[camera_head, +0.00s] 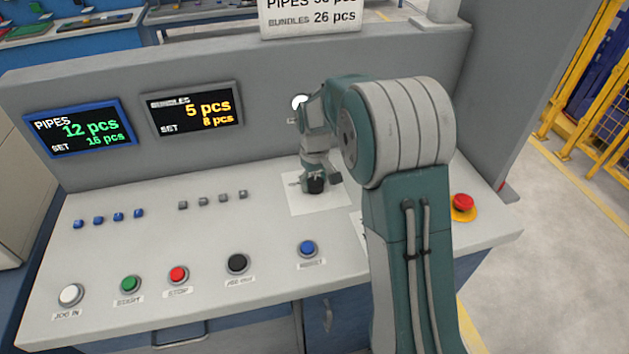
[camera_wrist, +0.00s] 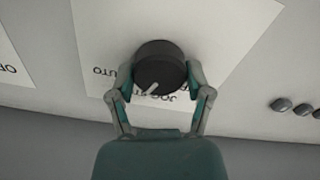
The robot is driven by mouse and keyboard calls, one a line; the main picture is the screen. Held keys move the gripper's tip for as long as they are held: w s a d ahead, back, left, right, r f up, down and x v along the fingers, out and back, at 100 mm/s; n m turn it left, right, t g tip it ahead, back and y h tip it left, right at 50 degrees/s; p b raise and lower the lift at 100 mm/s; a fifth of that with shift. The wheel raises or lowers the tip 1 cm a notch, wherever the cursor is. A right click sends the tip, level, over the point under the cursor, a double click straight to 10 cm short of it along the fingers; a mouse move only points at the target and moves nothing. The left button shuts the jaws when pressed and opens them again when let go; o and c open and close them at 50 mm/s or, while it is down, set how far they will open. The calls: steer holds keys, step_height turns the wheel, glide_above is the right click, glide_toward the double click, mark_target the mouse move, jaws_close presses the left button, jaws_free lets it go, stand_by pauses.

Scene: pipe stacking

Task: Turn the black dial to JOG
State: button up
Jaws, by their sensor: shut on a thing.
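The black dial (camera_wrist: 158,66) sits on a white label plate (camera_wrist: 240,30) in the wrist view. My gripper (camera_wrist: 159,92) has one finger on each side of the dial and is shut on it. The dial's white pointer mark (camera_wrist: 150,88) is toward the lower left of its face, between the AUTO and JOG lettering. JOG (camera_wrist: 182,99) is partly hidden by the right finger. In the head view the dial (camera_head: 316,185) shows under my gripper (camera_head: 316,178) on its white plate (camera_head: 305,206).
Small grey buttons (camera_head: 212,201) and blue buttons (camera_head: 108,217) stand left of the plate. A front row holds white, green, red, black and blue buttons (camera_head: 307,248). A red emergency button (camera_head: 463,203) is at the right. Two displays (camera_head: 192,107) stand on the back panel.

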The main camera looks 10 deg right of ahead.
mark_target(314, 181)
steer(key=n, duration=0.4)
steer(key=shift+s+f+n, duration=0.1)
steer(key=shift+f+n, duration=0.05)
steer(key=shift+n, duration=1.75)
steer(key=o, duration=1.1)
steer(key=shift+o, duration=0.2)
step_height(314, 181, up, 12)
